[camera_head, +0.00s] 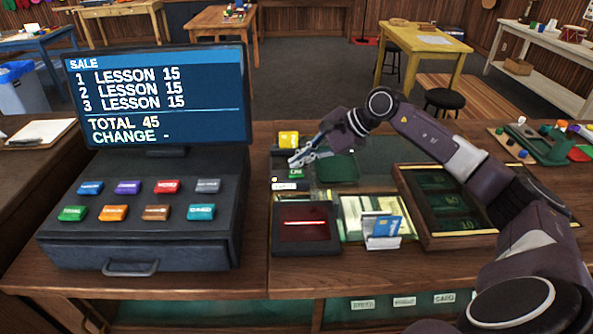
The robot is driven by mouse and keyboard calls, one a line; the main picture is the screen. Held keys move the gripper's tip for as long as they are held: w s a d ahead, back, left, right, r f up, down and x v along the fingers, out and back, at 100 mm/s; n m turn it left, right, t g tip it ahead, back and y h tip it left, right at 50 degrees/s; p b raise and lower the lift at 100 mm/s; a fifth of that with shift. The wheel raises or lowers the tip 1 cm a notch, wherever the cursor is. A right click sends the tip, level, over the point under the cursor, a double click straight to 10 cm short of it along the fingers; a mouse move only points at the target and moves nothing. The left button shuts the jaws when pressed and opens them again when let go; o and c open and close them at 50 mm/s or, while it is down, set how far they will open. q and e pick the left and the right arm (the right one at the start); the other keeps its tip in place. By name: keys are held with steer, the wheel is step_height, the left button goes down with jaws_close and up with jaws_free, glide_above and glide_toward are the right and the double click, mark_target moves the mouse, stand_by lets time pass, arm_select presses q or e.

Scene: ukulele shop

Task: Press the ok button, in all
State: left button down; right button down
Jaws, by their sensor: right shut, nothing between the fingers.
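My right gripper (296,160) is shut and empty. Its arm reaches in from the right, and its fingertips are over the middle counter, just above a small green button-like block (295,174) with pale lettering too small to read. I cannot tell whether the fingertips touch it. A yellow block (288,139) is just behind the gripper. The register's screen (155,95) shows SALE, three lines of LESSON 15, TOTAL 45 and CHANGE with a dash. Several coloured keys sit below it, including a green one (72,213). No key clearly reads OK. My left gripper is not in view.
A wooden-framed green case (480,240) lies under my right arm. A black stool (444,99) stands behind the counter.

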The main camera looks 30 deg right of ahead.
mark_target(299, 172)
steer(key=shift+r+p, duration=1.35)
steer(key=shift+r, duration=1.15)
